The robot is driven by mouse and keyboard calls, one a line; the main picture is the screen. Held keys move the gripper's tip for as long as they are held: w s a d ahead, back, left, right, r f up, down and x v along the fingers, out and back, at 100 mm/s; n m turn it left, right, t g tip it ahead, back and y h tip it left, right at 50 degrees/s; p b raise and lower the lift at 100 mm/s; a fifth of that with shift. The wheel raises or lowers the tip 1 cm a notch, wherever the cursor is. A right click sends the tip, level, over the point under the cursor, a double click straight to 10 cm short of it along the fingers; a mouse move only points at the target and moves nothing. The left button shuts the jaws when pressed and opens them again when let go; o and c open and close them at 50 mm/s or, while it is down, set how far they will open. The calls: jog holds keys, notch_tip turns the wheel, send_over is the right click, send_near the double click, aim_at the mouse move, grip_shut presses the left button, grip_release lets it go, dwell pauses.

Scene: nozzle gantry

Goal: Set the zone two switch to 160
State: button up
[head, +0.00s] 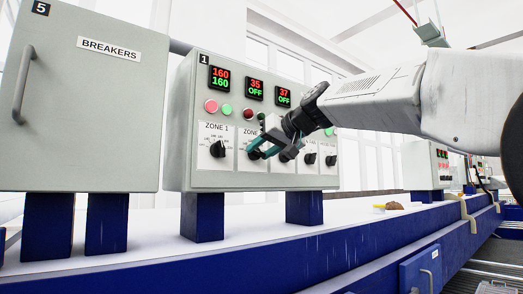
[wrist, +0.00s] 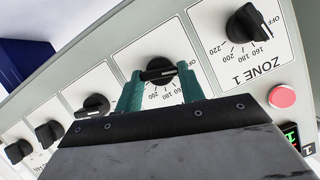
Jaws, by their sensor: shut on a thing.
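The zone two switch is a black rotary knob (wrist: 157,70) on a white dial plate, beside the ZONE 1 plate in the wrist view. My gripper (wrist: 160,82) has its teal fingers on either side of this knob and is shut on it. In the head view my gripper (head: 262,150) reaches the panel just right of the ZONE 1 plate and hides the zone two knob. The second display (head: 254,89) reads 35 over OFF. The knob's bar lies roughly level in the wrist view, towards the OFF mark; its exact setting is partly hidden.
The ZONE 1 knob (head: 217,149) is close beside my gripper, and its display (head: 219,78) reads 160 over 160. More knobs (head: 310,158) stand to the right. Red and green buttons (head: 211,106) sit above. A BREAKERS cabinet (head: 110,110) stands at left.

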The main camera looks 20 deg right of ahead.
jog(key=m+y, duration=0.1)
jog(key=m, duration=0.1)
jog(key=m+y, duration=0.2)
jog(key=m, duration=0.1)
jog(key=m+y, duration=0.2)
jog(key=m, duration=0.1)
jog(key=shift+w+d+f, duration=0.1)
jog(key=shift+d+f, duration=0.2)
jog(key=shift+f, duration=0.05)
jog(key=shift+m, duration=0.3)
dwell(0.3)
jog(key=o, duration=1)
